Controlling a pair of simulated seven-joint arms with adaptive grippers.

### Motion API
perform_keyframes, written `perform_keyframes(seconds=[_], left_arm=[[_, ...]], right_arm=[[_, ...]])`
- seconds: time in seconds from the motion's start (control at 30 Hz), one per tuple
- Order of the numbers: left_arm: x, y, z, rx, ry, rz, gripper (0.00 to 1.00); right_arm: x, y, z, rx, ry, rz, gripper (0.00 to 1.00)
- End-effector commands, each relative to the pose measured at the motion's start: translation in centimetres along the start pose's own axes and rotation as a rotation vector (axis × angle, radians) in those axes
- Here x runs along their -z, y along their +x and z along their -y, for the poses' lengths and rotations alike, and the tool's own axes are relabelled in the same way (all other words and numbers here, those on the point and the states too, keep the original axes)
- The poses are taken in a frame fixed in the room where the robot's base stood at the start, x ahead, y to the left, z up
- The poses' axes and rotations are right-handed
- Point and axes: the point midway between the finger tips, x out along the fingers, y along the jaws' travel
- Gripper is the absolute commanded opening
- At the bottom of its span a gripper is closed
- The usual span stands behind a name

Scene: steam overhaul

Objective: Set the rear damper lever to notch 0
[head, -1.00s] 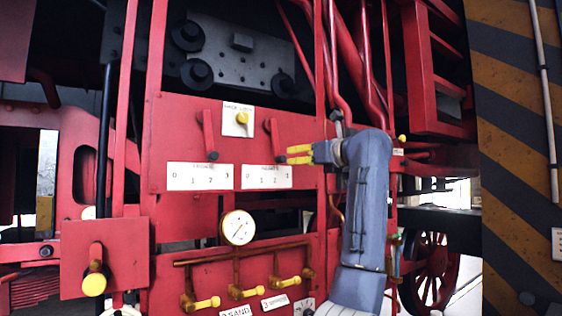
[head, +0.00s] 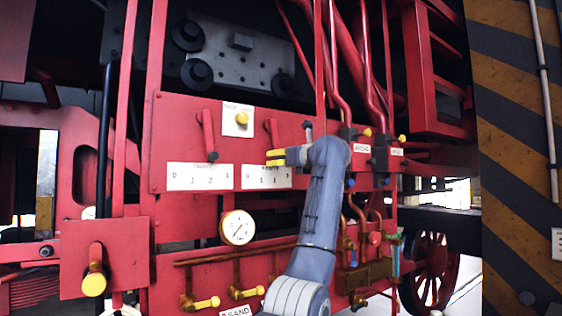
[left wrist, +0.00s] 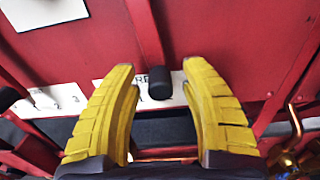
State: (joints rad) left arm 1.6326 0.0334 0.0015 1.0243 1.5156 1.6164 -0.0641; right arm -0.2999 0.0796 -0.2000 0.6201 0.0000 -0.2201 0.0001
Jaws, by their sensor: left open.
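The rear damper lever (head: 271,131) is the right one of two red levers on the red panel. Its lower end is hidden behind my gripper in the head view. Its black knob (left wrist: 160,83) shows in the left wrist view between my fingertips, with a gap on each side. My left gripper (head: 275,157) has yellow fingers and is open around the knob, not closed on it. The white rear notch plate (head: 266,183) sits just below. The knob stands over the plate's right half; the exact notch cannot be told. My right gripper is not in view.
The front damper lever (head: 208,132) hangs to the left above its own notch plate (head: 200,184). A yellow knob (head: 241,118) on a white plate sits between the levers. A gauge (head: 237,228) and yellow-handled valves (head: 207,302) are below. Pipes run up at right.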

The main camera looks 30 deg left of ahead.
Motion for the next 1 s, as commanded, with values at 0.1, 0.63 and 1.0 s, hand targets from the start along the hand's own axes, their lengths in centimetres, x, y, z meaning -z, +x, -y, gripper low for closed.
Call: perform_keyframes(seconds=[0.1, 0.63, 1.0], left_arm=[[-0.01, 0.01, 0.01, 0.0, 0.0, 0.0, 0.45], [0.0, -0.03, 0.03, 0.0, 0.0, 0.0, 0.0], [0.1, 0.0, 0.06, 0.001, 0.001, -0.001, 0.0]], right_arm=[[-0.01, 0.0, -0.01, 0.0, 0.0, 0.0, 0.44], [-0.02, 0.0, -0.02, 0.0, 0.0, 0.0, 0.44], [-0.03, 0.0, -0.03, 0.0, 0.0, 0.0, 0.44]])
